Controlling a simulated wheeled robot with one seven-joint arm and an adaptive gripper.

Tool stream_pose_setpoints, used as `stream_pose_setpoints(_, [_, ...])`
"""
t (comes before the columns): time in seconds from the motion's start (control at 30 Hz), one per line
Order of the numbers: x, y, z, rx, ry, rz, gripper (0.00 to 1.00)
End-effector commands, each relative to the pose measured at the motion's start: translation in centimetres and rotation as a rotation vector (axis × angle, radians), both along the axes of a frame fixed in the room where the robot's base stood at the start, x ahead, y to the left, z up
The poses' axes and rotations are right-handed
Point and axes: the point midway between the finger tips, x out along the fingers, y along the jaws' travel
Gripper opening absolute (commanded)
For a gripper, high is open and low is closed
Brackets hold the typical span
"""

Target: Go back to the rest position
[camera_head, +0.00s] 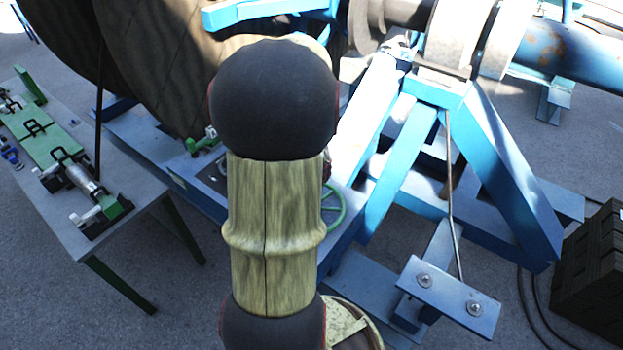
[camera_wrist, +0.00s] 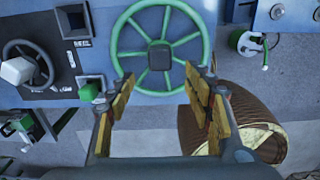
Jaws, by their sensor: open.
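My gripper (camera_wrist: 160,103) shows in the wrist view with its two yellow-padded fingers spread apart, open and empty. A green spoked handwheel (camera_wrist: 118,50) on a blue panel is just beyond the fingertips, and its lower rim lies between them in the picture. I see no finger touching it, though the exact gap cannot be told. In the head view the handwheel (camera_head: 333,207) is partly hidden behind my arm. My arm's yellowish link and dark joints fill the middle of that view, and the gripper is hidden there.
A large dark reel (camera_head: 150,60) and a blue steel stand (camera_head: 515,170) are close around my arm. A table (camera_head: 150,195) with green fixtures stands at left. A dark block (camera_head: 595,270) is at right. A smaller black wheel (camera_wrist: 28,62) sits left of the handwheel.

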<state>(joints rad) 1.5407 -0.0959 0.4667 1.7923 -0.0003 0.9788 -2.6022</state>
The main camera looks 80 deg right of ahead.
Motion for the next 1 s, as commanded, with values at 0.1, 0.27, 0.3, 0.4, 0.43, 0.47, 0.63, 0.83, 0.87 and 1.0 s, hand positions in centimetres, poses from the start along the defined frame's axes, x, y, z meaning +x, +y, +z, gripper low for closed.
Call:
stream_pose_setpoints(0.1, [0.0,0.0,0.3,0.0,0.0,0.0,0.52])
stream_pose_setpoints(0.27, [0.0,0.0,0.3,0.0,0.0,0.0,0.52])
stream_pose_setpoints(0.3, [0.0,0.0,0.3,0.0,0.0,0.0,0.52])
stream_pose_setpoints(0.4, [0.0,0.0,0.3,0.0,0.0,0.0,0.52])
stream_pose_setpoints(0.43, [0.0,0.0,0.3,0.0,0.0,0.0,0.52])
stream_pose_setpoints(0.47, [0.0,0.0,0.3,0.0,0.0,0.0,0.52])
stream_pose_setpoints(0.63, [0.0,0.0,0.3,0.0,0.0,0.0,0.52])
stream_pose_setpoints(0.83, [3.1,0.9,0.6,-0.023,-0.003,-0.033,0.52])
stream_pose_setpoints(0.87, [4.2,1.2,0.7,-0.03,-0.005,-0.047,0.52])
stream_pose_setpoints(1.0, [10.3,4.1,1.3,-0.074,-0.026,-0.139,0.52])
